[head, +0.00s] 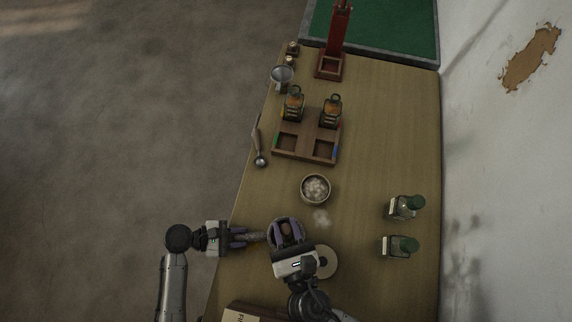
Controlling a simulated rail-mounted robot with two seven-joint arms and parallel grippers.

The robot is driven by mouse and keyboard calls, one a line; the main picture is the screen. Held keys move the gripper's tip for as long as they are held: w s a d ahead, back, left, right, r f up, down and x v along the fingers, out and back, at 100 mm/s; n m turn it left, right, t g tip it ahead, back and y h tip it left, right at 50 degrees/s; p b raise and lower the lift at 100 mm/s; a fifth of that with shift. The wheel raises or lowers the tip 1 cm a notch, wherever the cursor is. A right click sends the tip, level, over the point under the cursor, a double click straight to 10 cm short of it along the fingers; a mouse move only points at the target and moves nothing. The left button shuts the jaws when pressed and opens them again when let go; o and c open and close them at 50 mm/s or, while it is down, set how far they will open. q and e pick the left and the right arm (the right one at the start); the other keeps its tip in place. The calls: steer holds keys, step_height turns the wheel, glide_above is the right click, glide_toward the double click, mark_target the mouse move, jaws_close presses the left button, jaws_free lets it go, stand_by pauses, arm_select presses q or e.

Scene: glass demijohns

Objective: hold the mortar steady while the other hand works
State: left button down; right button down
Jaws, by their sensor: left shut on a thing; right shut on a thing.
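The mortar (285,220) is a dark round bowl near the front of the table, mostly hidden by my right gripper. My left gripper (245,237) comes in from the left and is shut on a grey rough handle-like piece (257,236) that reaches the mortar's left side. Where this piece joins the mortar is unclear. My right gripper (287,232) is over the mortar, its purple fingers closed around a small brown thing (287,228), which looks like the pestle's top. The pestle's lower end is hidden.
A bowl of pale lumps (315,188) stands behind the mortar. A pale disc (328,262) lies partly under my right arm.

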steer(key=shift+f, duration=0.4)
steer(key=shift+s+a, duration=0.1)
steer(key=shift+s, duration=0.3)
steer(key=shift+w, duration=0.35)
steer(key=shift+r, duration=0.75)
steer(key=shift+f, duration=0.2)
